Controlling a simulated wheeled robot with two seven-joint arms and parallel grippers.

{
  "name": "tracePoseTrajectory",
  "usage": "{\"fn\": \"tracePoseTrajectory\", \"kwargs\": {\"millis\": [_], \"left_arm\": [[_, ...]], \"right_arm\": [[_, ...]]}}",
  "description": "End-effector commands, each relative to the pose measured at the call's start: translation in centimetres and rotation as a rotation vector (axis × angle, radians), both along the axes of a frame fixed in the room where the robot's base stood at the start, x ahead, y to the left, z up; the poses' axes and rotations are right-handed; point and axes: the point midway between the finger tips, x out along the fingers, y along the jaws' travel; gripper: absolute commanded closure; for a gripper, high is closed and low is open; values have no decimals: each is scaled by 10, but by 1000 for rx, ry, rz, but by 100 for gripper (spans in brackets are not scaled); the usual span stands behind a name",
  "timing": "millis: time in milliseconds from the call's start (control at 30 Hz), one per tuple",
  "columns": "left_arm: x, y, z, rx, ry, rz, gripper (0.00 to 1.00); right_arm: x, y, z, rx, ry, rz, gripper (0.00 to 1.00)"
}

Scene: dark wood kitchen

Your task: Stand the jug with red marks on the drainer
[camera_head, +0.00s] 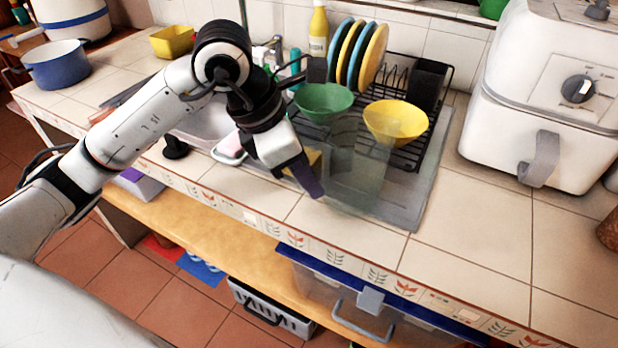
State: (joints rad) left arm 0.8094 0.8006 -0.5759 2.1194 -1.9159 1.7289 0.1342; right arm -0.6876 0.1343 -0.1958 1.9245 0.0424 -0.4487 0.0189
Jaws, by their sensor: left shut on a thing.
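A clear, see-through jug (357,180) is upright at the front of the drainer area, in front of the green and yellow bowls. Red marks on it cannot be made out. My left gripper (308,181) is shut at the jug's left side, on what looks like its handle; the fingers hide the grip. The black wire drainer (408,156) stands on a grey tray behind and around the jug. Whether the jug's base touches the tray or hangs above it is unclear. My right gripper is out of view.
A green bowl (322,103), a yellow bowl (396,123) and several upright plates (372,56) occupy the drainer. A black holder (428,84) is at its back right. A white air fryer (540,95) stands to the right.

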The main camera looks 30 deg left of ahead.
Motion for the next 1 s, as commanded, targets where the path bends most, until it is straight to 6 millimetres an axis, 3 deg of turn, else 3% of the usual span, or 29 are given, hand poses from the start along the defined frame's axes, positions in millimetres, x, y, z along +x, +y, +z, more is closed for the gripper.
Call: {"fn": "tracePoseTrajectory", "kwargs": {"millis": [367,400,500,833,1000], "left_arm": [[0,0,-6,0,-3,-1,100],[0,0,-7,1,-1,-1,89],[0,0,-5,0,0,-1,72],[0,0,-3,0,-1,-1,72],[-3,6,14,1,-6,0,72]], "right_arm": [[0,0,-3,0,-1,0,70],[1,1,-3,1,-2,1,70],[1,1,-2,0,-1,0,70],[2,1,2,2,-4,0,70],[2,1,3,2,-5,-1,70]]}}
